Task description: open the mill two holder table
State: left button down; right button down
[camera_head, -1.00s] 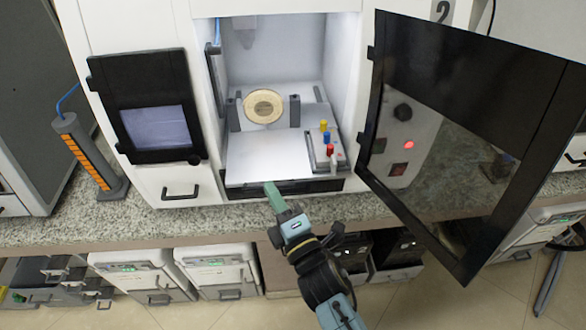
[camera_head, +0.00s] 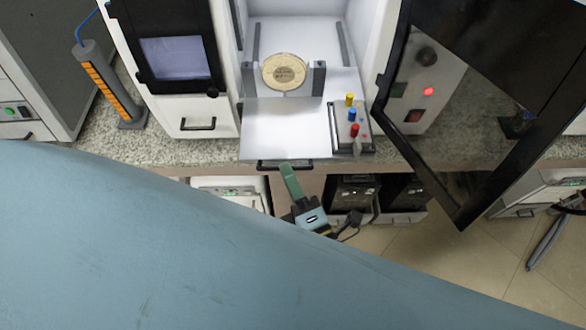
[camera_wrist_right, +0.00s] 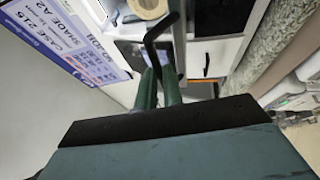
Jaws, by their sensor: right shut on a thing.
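The white holder table (camera_head: 278,122) of the mill with its door open sticks out past the front of the housing. A round beige disc (camera_head: 284,71) stands upright in the grey holder behind it. My right gripper (camera_head: 287,166) is at the table's dark front handle (camera_head: 268,165), its green fingers shut on it. In the right wrist view, the green fingers (camera_wrist_right: 158,88) meet the dark bent handle (camera_wrist_right: 152,38). A large blue part of my own body hides the lower left of the head view. My left gripper is not in view.
The dark-framed mill door (camera_head: 395,125) stands wide open at right. A small block with coloured knobs (camera_head: 352,130) sits beside the table. Dark boxes (camera_head: 350,192) stand under the granite counter (camera_head: 190,152).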

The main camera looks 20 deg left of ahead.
jog(key=c, duration=1.5)
grip_release()
jog(key=shift+c, duration=0.2)
jog(key=b+v, duration=0.2)
jog(key=v, duration=1.1)
jog(key=shift+s, duration=0.15)
jog(key=shift+d+f, duration=0.1)
